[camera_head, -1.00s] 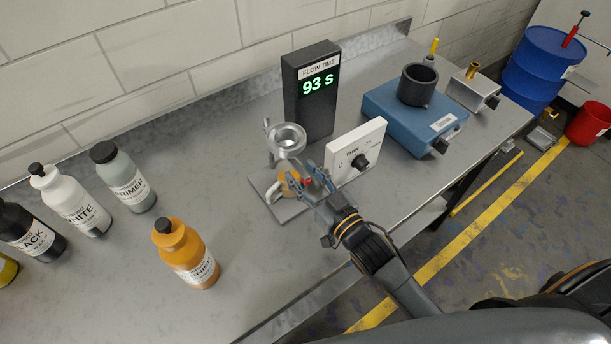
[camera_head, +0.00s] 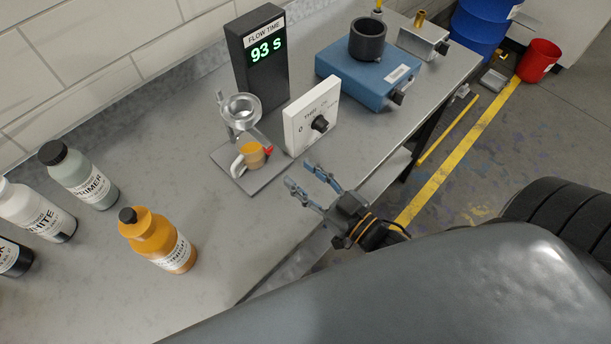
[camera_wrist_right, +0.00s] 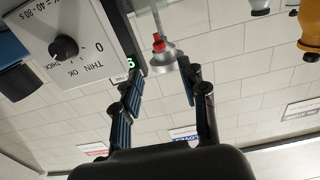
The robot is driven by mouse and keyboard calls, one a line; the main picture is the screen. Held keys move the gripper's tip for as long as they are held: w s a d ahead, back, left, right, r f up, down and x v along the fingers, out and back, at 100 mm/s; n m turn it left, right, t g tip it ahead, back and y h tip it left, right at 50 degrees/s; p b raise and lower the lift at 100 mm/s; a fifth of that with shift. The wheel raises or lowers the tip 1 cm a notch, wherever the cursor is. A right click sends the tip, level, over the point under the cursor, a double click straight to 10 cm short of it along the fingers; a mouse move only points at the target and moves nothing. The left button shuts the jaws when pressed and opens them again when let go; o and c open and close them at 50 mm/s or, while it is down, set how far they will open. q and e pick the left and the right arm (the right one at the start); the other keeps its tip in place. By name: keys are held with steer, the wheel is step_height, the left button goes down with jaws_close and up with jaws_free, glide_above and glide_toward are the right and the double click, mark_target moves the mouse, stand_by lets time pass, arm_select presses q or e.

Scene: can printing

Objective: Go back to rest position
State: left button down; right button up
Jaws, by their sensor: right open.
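My right gripper (camera_head: 308,185) is open and empty above the front edge of the metal bench (camera_head: 215,285). It is apart from the flow cup stand (camera_head: 262,182), which stands behind it to the left. A metal cup (camera_head: 240,112) is held on this stand, with a small orange-filled beaker (camera_head: 250,157) under it. In the right wrist view my right gripper (camera_wrist_right: 160,85) also shows with its fingers spread and nothing between them. The left gripper is not in view.
A white dial box (camera_head: 312,115) and a black display (camera_head: 262,68) reading 93 s stand behind the gripper. A blue device (camera_head: 365,85) is further right. An orange bottle (camera_head: 155,240) and several other bottles stand at the left. Bare bench lies between them.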

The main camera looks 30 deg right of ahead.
stand_by(0.6)
steer(key=f+g+h, duration=0.1)
steer(key=d+f+g+h, duration=0.1)
steer(key=d+f+m+g+h, duration=0.1)
steer(key=f, duration=0.1)
steer(key=shift+w+g, duration=0.3)
steer(key=s+f+g+h, duration=0.1)
steer(key=s+d+f+g, duration=0.1)
steer(key=g, duration=0.1)
steer(key=shift+s+d+f+m+h, duration=0.1)
steer(key=shift+f+m+h, duration=0.25)
steer(key=shift+m+h, duration=0.05)
steer(key=s+d+f+g+h, duration=0.1)
steer(key=s+f+g, duration=0.1)
steer(key=s+g, duration=0.65)
step_height(320, 180, down, 29)
steer(key=s+b, duration=0.3)
steer(key=b, duration=0.1)
steer(key=s+d+f+b, duration=0.2)
steer(key=s+d+f, duration=0.1)
steer(key=s+f, duration=1.4)
step_height(320, 180, down, 3)
steer(key=shift+r+g+b, duration=0.1)
steer(key=shift+g+b, duration=0.2)
steer(key=shift+g, duration=0.15)
